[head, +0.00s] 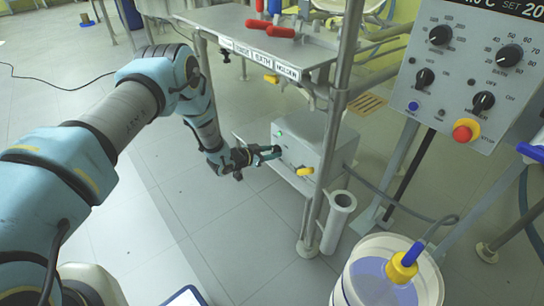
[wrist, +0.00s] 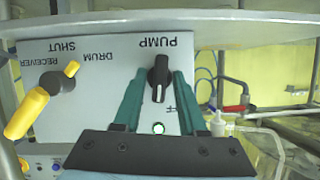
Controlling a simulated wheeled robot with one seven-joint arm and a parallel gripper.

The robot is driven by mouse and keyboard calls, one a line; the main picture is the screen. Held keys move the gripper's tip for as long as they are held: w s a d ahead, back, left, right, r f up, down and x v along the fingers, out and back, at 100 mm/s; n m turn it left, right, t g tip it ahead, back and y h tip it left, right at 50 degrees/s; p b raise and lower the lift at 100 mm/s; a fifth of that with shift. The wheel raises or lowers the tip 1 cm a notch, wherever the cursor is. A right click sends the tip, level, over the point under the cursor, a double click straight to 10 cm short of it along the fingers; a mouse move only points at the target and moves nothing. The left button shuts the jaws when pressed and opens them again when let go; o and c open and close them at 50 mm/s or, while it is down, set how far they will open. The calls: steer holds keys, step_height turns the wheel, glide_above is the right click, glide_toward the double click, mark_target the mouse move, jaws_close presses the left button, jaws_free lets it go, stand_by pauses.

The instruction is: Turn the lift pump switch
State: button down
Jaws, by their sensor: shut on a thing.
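The lift pump switch is a black knob (wrist: 160,70) under the label PUMP on a pale panel (wrist: 105,55), which reads upside down in the wrist view. My gripper (wrist: 157,80) has its green fingers on either side of the knob and is shut on it. The knob's pointer lies roughly along the picture's vertical. A small lit lamp (wrist: 158,128) shows on the panel between the fingers. In the head view my gripper (head: 268,153) is at the front of the grey box (head: 312,139) under the bench, and hides the knob.
A yellow valve handle (wrist: 26,112) sits beside the knob on the same panel, also seen in the head view (head: 304,171). The bench top (head: 240,28) overhangs the box. A steel post (head: 330,130) stands close to it. A bucket (head: 425,285) stands at front right.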

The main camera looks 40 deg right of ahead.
steer(key=n+g+b, duration=0.2)
steer(key=n+b, duration=0.1)
steer(key=shift+w+f+b, duration=0.15)
steer(key=shift+b, duration=0.15)
steer(key=shift+n+g, duration=0.3)
stand_by(0.3)
steer(key=c, duration=0.8)
jaws_free()
steer(key=p+v, duration=0.1)
steer(key=v, duration=1)
steer(key=shift+d, duration=0.1)
